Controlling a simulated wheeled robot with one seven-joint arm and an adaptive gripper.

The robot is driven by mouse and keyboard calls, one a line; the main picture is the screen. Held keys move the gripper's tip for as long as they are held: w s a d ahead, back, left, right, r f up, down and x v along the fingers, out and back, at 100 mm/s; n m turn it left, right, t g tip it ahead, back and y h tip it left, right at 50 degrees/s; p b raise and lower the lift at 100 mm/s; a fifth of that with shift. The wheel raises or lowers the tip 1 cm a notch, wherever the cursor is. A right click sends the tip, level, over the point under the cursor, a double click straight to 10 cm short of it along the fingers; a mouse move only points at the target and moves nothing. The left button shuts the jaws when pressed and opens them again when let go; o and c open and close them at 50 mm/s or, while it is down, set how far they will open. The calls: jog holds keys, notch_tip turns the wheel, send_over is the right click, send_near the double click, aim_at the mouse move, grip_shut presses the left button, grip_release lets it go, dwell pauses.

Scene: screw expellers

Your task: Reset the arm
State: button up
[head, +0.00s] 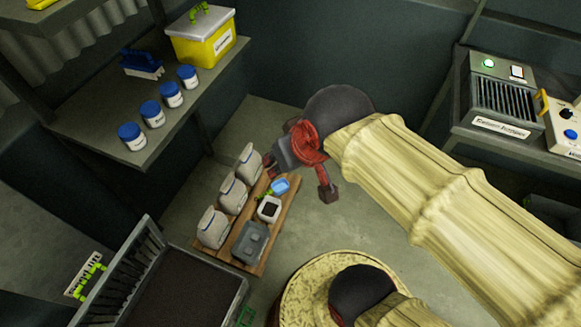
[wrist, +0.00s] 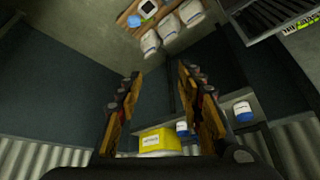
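My arm, in a pale yellow cover, reaches in from the lower right of the head view. It ends in my red and dark grey gripper (head: 306,150), which hangs over the open floor just right of the wooden pallet. In the wrist view my gripper (wrist: 160,73) has its two fingers well apart, with nothing held between them. The exact height of my gripper above the floor is hard to tell.
The wooden pallet (head: 283,219) bears several pale sacks and small containers. A shelf (head: 95,118) at left holds blue-lidded jars and a yellow box (head: 203,40). A grey crate (head: 150,232) stands at lower left. A control bench (head: 467,122) is at right.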

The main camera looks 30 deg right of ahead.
jog(key=shift+s+f, duration=0.15)
jog(key=shift+s, duration=1)
notch_tip(320, 180, up, 2)
jog(key=shift+r+p, duration=0.1)
jog(key=shift+p, duration=0.95)
jog(key=shift+c, duration=0.5)
